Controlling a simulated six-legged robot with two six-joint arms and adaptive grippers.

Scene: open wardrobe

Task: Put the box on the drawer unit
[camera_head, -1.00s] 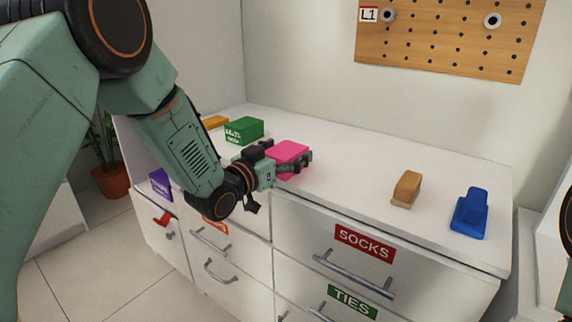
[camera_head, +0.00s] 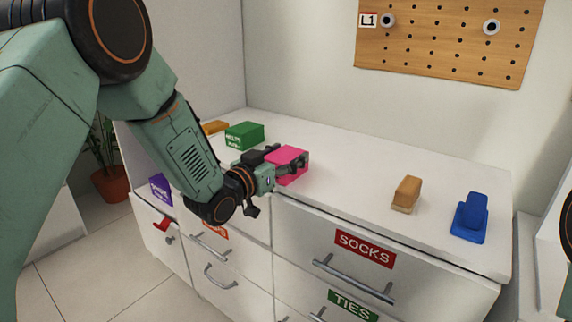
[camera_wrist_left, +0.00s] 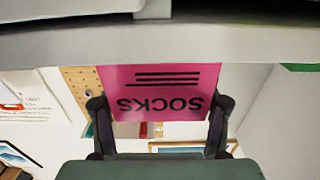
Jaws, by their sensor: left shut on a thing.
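The pink box (camera_head: 290,162) is over or on the white top of the drawer unit (camera_head: 345,190), near its front edge. I cannot tell whether its underside touches the top. My left gripper (camera_head: 294,164) is shut on the box, with its fingers along the sides. In the left wrist view the box (camera_wrist_left: 160,88) sits between both fingertips of the left gripper (camera_wrist_left: 160,115), its black SOCKS print upside down. My right gripper is not in view.
A tan brush-like item (camera_head: 407,192) and a blue one (camera_head: 471,215) stand on the right. The middle is clear. A pegboard (camera_head: 450,40) hangs behind.

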